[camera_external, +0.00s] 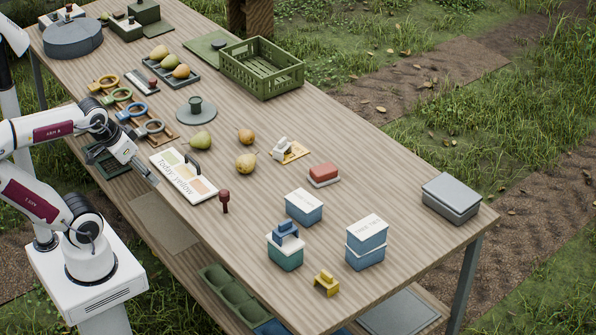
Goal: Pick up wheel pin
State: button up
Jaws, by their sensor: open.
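A dark red pin with a round head (225,199) stands upright on the table, just right of the "Today: yellow" board; it looks like the wheel pin, though I cannot be sure. My gripper (153,181) is open and empty at the table's near left edge, beside the left end of that board. It points down and to the right, apart from the red pin, with the board's lower edge between them. The fingertips are small in this view.
The "Today: yellow" board (186,176) lies right of my gripper. Blue boxes (304,206), a teal box (285,257) and a yellow block (326,283) stand to the right. A green crate (289,82) stands at the back.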

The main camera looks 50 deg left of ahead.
jog(key=w+d+f+n+t+h, duration=0.1)
jog(key=w+d+f, duration=0.25)
jog(key=w, duration=0.35)
jog(key=w+d+f+n+t, duration=0.15)
jog(key=w+d, duration=0.25)
jog(key=w, duration=0.4)
jog(key=w+d+f+n+t+h, duration=0.1)
jog(key=w+d+f+n, duration=0.15)
jog(key=w, duration=0.45)
jog(key=n+y, duration=0.4)
jog(key=y, duration=0.7)
send_near(222, 201)
jog(key=w, duration=0.1)
jog(key=w+f, duration=0.1)
jog(key=w+a+f, duration=0.1)
jog(key=shift+w, duration=0.4)
jog(key=shift+s+a+y, duration=0.5)
jog(key=shift+s+a, duration=0.05)
jog(key=shift+a, duration=0.05)
jog(key=shift+x, duration=1.3)
jog(key=shift+w, duration=0.1)
